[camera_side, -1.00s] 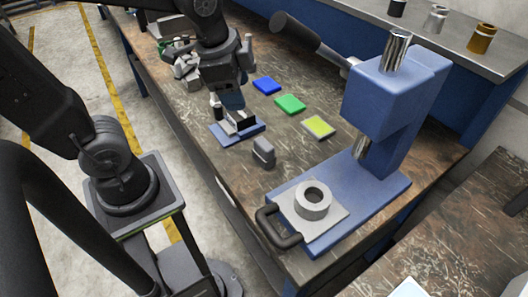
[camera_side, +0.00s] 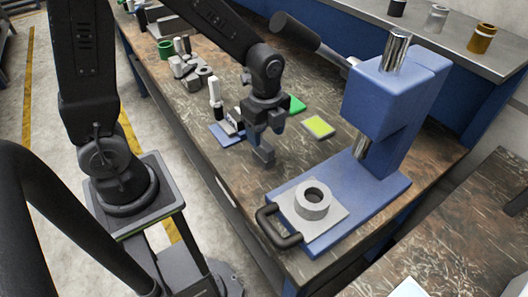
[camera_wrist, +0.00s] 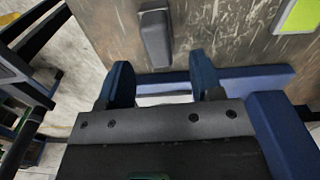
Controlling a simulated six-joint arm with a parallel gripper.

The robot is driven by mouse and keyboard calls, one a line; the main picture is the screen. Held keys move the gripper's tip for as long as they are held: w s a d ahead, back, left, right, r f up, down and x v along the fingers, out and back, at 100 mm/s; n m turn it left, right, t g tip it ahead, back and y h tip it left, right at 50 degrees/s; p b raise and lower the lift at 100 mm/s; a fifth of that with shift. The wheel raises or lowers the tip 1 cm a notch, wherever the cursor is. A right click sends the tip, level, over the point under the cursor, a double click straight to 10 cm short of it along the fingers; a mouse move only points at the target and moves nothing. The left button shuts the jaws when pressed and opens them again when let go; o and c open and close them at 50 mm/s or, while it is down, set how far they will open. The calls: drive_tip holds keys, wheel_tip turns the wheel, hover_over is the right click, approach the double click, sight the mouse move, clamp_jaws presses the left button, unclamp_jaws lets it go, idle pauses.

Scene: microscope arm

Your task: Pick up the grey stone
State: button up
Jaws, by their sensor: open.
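My gripper (camera_side: 265,127) hangs just above the stone in the side view. Its two blue fingers (camera_wrist: 162,80) are apart in the wrist view, with no object held between them. I cannot tell the exact height gap to the stone.
The blue microscope-like stand (camera_side: 385,175) with a grey ring (camera_side: 313,199) stands to the right. A small blue plate (camera_side: 226,134) with parts is left of my gripper. Grey pieces (camera_side: 186,70) lie farther back.

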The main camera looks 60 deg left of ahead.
sight(264, 143)
drive_tip(key=shift+s+a+f, duration=0.1)
drive_tip(key=shift+a+f, duration=0.05)
drive_tip(key=shift+f, duration=2.85)
drive_tip(key=shift+c, duration=0.2)
clamp_jaws()
